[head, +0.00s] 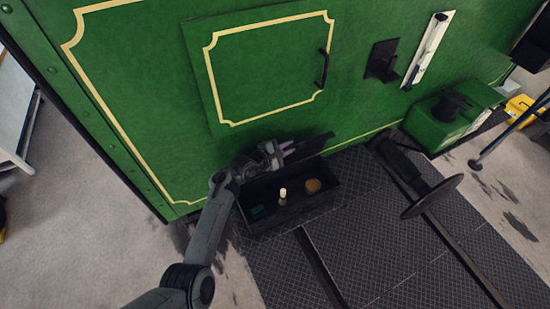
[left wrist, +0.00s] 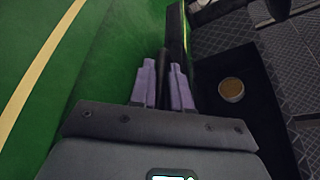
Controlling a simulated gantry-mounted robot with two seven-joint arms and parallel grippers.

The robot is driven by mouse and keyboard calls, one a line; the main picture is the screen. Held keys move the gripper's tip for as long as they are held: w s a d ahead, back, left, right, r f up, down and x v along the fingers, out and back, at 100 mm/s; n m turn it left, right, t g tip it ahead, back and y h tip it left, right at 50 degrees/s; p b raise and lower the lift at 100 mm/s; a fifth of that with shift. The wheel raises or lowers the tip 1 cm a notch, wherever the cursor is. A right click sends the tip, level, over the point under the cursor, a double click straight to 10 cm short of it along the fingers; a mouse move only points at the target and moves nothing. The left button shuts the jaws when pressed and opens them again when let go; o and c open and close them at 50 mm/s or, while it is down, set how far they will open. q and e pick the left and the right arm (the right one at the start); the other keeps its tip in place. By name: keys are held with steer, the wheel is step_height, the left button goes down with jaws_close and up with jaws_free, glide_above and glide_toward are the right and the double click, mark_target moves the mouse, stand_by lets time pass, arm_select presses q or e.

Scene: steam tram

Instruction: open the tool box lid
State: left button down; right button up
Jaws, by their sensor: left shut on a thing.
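The tool box (head: 295,218) is a dark open-topped box on the floor plates against the green panel. Its dark lid (head: 315,146) stands raised along the back edge, near the panel. A white-topped item, a round tan tin and a small teal thing lie inside. My left gripper (head: 284,150) is at the lid, left of its middle. In the left wrist view its purple fingers (left wrist: 163,82) are shut on a dark bar-like part of the lid (left wrist: 163,58). The tan tin (left wrist: 231,89) shows in the box there. My right gripper is in neither view.
A green panel door (head: 265,70) with a black handle is above the box. A dark pedal-like disc (head: 433,196) on a bar stands to the right. A green box (head: 440,125) is beyond it. The ribbed floor (head: 370,250) in front is mostly clear.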

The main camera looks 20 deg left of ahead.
arm_select(q)
steer(key=shift+w+a+r+n+g+b, duration=0.2)
steer(key=shift+w+a+n, duration=0.15)
steer(key=shift+w+a, duration=0.35)
steer(key=shift+w+a+r+n+g+b, duration=0.1)
steer(key=shift+w+a+n+g+b, duration=0.1)
steer(key=shift+w+a+n, duration=0.35)
steer(key=shift+w+a+r+n+g+b, duration=0.1)
steer(key=shift+w+a+r+n+g, duration=0.1)
steer(key=shift+w+a, duration=0.6)
steer(key=shift+f, duration=0.1)
steer(key=c, duration=1.4)
jaws_free()
steer(key=shift+c, duration=0.2)
steer(key=shift+d, duration=0.1)
steer(key=shift+s, duration=0.1)
steer(key=p+v, duration=0.2)
steer(key=v, duration=0.8)
steer(key=shift+s+a, duration=0.2)
steer(key=shift+a, duration=0.15)
